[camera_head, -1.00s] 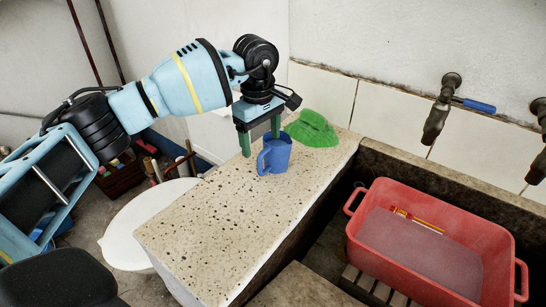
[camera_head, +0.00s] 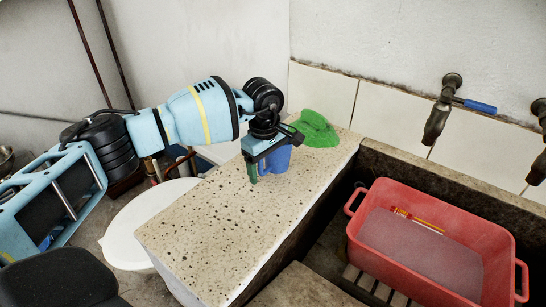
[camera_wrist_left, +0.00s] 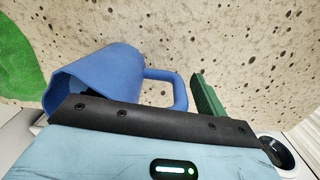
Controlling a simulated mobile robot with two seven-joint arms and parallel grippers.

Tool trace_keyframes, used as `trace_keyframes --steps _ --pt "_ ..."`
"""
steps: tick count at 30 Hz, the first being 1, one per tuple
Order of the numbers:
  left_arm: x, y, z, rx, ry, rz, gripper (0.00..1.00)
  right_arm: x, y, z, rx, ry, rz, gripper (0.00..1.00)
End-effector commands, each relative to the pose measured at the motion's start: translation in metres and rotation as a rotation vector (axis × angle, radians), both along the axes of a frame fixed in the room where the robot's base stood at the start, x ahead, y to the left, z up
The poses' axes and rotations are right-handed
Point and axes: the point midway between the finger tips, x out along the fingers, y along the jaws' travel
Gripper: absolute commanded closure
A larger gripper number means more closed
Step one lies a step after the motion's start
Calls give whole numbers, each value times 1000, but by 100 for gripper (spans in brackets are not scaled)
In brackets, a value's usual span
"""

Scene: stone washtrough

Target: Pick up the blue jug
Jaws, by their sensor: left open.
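The blue jug (camera_head: 281,160) stands on the speckled stone slab (camera_head: 215,225), partly hidden by my left gripper. My left gripper (camera_head: 266,168) is low over it and open. One green finger reaches down close to the slab on the jug's left; the other finger is hidden. In the left wrist view, the jug (camera_wrist_left: 105,75) shows its open mouth toward the lower left and its handle pointing right. There the visible green finger (camera_wrist_left: 207,100) is just right of the handle, with a small gap. My right gripper is not in view.
A green cloth-like thing (camera_head: 313,128) lies behind the jug near the wall. A red tub (camera_head: 375,255) sits in the trough at right, below taps (camera_head: 437,118). A round white surface (camera_head: 128,235) is left of the slab. The slab's front is clear.

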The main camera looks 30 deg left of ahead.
Motion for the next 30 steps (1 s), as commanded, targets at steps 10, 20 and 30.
trace_keyframes --steps 10,20,30 --pt "0 0 0 0 -1 0 43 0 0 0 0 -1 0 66" --pt "0 0 0 0 -1 0 86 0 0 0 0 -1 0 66" --pt "1 0 4 -1 -4 0 88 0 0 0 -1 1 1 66"
